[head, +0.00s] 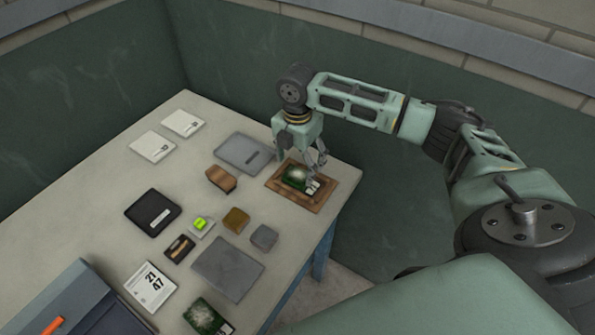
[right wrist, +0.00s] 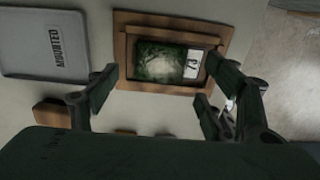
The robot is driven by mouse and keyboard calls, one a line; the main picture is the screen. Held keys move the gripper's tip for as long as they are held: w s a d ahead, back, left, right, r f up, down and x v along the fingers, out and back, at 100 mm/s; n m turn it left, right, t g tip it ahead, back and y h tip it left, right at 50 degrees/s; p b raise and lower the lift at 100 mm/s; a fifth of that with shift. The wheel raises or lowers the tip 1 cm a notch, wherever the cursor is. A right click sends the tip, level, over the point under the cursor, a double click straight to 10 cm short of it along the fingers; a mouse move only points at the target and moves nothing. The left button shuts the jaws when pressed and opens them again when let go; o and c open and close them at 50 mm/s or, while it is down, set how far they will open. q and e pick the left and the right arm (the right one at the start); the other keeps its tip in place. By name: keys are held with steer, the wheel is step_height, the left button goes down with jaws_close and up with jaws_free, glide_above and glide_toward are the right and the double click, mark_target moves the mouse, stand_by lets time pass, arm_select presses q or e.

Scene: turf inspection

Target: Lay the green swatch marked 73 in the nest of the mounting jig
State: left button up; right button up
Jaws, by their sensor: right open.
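A green swatch (head: 297,178) with a white label lies within the raised wooden border of the brown mounting jig (head: 325,197), near the table's far right edge. My right gripper (head: 316,167) is just above the swatch. In the wrist view its open fingers (right wrist: 160,92) stand apart with nothing held between them. A second green swatch (head: 203,317) lies at the table's near edge. My left gripper is out of view.
A grey tray (head: 243,153) labelled MOUNTED lies left of the jig. A brown block (head: 221,179), a black tray (head: 152,212), a lime-lit device (head: 201,224), a grey plate (head: 228,269) and a card (head: 151,286) lie nearer. The left table middle is clear.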

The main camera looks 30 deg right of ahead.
mark_target(298, 175)
step_height(298, 175, up, 8)
steer(key=b, duration=0.1)
steer(key=shift+r, duration=0.2)
